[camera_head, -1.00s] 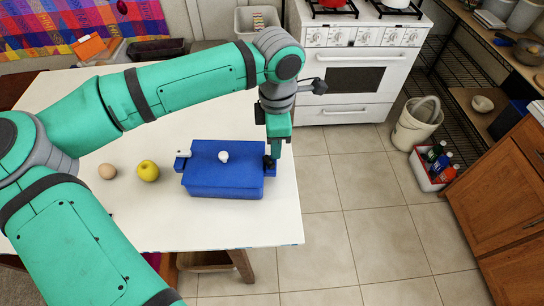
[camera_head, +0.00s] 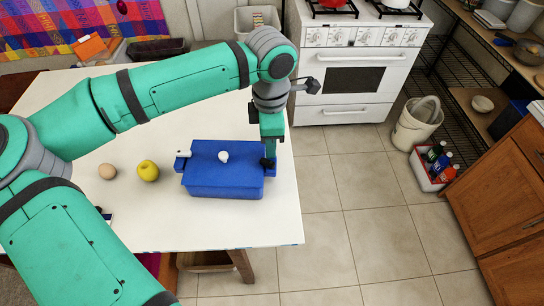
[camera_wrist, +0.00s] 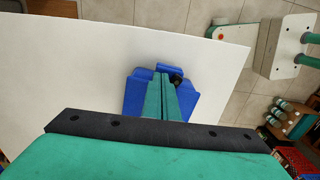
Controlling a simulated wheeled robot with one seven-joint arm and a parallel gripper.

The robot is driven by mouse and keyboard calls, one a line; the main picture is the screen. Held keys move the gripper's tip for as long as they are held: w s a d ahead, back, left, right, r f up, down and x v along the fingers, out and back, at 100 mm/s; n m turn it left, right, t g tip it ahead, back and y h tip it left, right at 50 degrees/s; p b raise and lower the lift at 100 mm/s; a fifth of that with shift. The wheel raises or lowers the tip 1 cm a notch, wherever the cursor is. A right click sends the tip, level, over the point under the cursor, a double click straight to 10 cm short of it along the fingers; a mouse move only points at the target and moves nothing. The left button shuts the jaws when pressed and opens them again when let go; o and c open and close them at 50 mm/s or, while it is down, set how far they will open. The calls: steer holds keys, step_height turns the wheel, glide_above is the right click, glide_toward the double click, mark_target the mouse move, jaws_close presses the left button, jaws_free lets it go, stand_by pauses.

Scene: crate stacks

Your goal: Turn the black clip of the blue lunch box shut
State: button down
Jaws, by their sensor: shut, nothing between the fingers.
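The blue lunch box (camera_head: 222,184) sits closed on the white table, with a white knob (camera_head: 223,156) on its lid and a white clip (camera_head: 183,154) at its left end. The black clip (camera_head: 268,162) is at its right end, partly hidden by my gripper. In the wrist view the black clip (camera_wrist: 177,80) shows just right of the fingertips. My gripper (camera_head: 268,153) points down over the box's right end, and its fingers (camera_wrist: 162,90) are together with nothing between them. I cannot tell whether the fingers touch the clip.
A yellow apple (camera_head: 148,170) and an egg (camera_head: 107,171) lie on the white table (camera_head: 240,225) left of the box. The table's right edge is close to the box. A white stove (camera_head: 357,75) stands behind to the right, with open tiled floor in front of it.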

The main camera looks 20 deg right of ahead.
steer(key=shift+s+a, duration=0.1)
steer(key=shift+a, duration=0.7)
stand_by(0.8)
stand_by(0.3)
steer(key=shift+w+d, duration=0.1)
steer(key=shift+w, duration=0.3)
steer(key=shift+r, duration=0.15)
step_height(320, 180, up, 7)
stand_by(0.8)
steer(key=shift+d, duration=0.1)
stand_by(0.4)
